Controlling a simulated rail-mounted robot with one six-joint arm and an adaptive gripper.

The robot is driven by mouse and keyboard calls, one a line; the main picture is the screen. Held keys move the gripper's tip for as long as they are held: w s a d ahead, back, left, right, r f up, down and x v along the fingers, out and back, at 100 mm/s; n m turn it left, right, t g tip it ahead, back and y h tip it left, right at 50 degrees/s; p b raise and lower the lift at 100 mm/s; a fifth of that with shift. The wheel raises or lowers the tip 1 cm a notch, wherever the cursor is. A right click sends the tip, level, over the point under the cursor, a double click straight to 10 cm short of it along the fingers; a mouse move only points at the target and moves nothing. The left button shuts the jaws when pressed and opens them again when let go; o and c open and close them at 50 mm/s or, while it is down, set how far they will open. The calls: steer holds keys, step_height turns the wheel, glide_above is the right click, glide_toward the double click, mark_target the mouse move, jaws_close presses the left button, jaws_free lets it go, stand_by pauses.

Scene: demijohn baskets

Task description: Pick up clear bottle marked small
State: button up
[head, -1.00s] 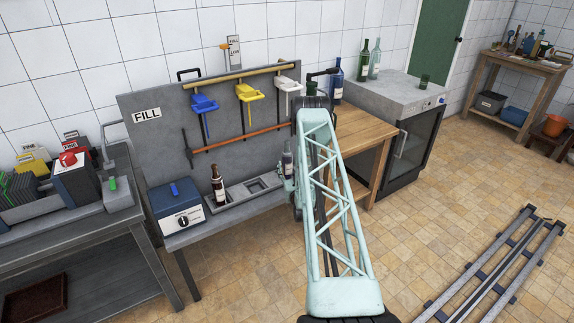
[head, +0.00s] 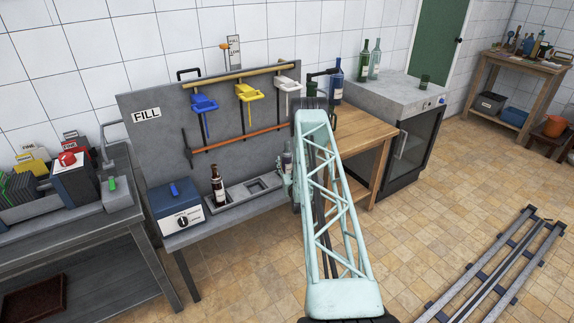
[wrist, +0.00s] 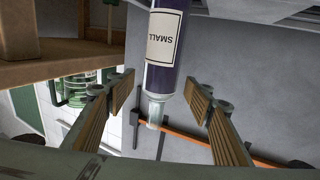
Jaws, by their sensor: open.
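The bottle marked SMALL (wrist: 166,50) shows upside down in the wrist view, with a white label, a dark purple body and a pale, clear neck pointing down in the picture. My gripper (wrist: 160,92) is open, one finger on each side of the bottle's neck and shoulder, with gaps visible on both sides. In the head view the bottle (head: 287,158) stands at the right end of the filling bench, partly hidden by my arm and gripper.
A brown bottle (head: 217,186) with a label stands on the grey tray (head: 235,194), beside a blue-topped box (head: 177,207). Blue, yellow and white taps hang on the panel (head: 160,140) behind. A wooden table (head: 360,130) is close on the right.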

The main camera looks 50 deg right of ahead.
mark_target(288, 159)
steer(key=shift+b+x, duration=0.35)
steer(key=shift+x, duration=1.55)
steer(key=shift+w+r, duration=0.1)
steer(key=c, duration=1.3)
